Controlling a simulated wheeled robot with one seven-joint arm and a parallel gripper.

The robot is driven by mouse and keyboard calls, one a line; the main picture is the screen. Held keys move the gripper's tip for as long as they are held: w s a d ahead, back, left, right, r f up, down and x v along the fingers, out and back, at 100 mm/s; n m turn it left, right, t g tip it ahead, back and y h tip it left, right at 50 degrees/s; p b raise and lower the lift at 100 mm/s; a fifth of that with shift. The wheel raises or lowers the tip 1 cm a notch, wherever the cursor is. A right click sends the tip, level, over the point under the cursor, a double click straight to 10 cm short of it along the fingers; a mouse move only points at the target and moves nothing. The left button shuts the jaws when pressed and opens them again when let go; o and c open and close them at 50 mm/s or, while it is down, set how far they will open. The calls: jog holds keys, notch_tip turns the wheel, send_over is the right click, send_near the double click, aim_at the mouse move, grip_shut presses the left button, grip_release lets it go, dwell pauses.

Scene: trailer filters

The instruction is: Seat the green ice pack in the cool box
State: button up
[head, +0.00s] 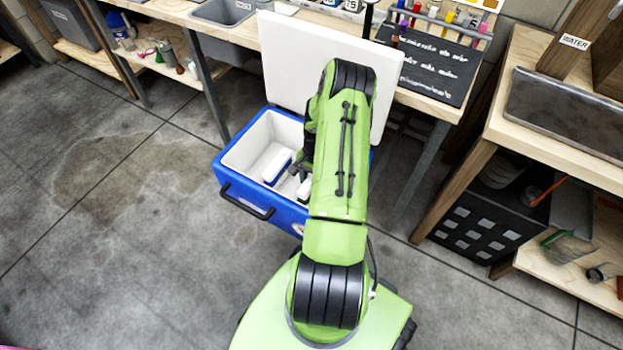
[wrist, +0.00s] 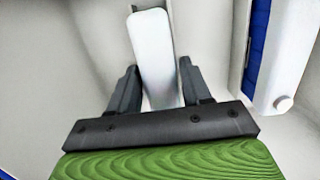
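The blue cool box (head: 239,197) stands on the floor with its white lid (head: 330,62) raised. My gripper (wrist: 158,66) is inside the box, partly hidden behind my arm in the head view. In the wrist view a white-topped slab (wrist: 150,38) lies between and beyond my two black fingers. Whether the fingers press on it or stand slightly apart is unclear. Its sides are hidden there, and no green shows on it, so I cannot be sure it is the green ice pack. A blue-and-white pack (head: 276,168) sits left of my gripper; it also shows at the right of the wrist view (wrist: 284,55).
A workbench (head: 190,14) with grey bins and a dark board (head: 438,62) stands behind the box. A wooden bench (head: 545,120) with a black crate (head: 478,225) beneath is at the right. The concrete floor to the left is clear.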

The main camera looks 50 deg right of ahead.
jog(key=shift+o, duration=0.9)
notch_tip(320, 180, up, 12)
jog(key=d+p, duration=0.2)
jog(key=p, duration=0.2)
jog(key=w+a+r+n+t+h, duration=0.1)
jog(key=w+a+r+n+h, duration=0.2)
jog(key=a+r, duration=0.65)
jog(key=w+a+r+n+t, duration=0.15)
jog(key=a+r+n, duration=0.45)
jog(key=r, duration=0.7)
jog(key=s+a+r+n+t, duration=0.1)
jog(key=s+a+r+n, duration=0.3)
jog(key=s+a, duration=0.2)
jog(key=s+a+r+n+t+y, duration=0.1)
jog(key=s+a+r+n+t, duration=0.1)
jog(key=s+a+r+n, duration=0.2)
jog(key=s+a, duration=0.3)
jog(key=a, duration=0.4)
jog(key=shift+s+a, duration=0.15)
jog(key=shift+s, duration=0.05)
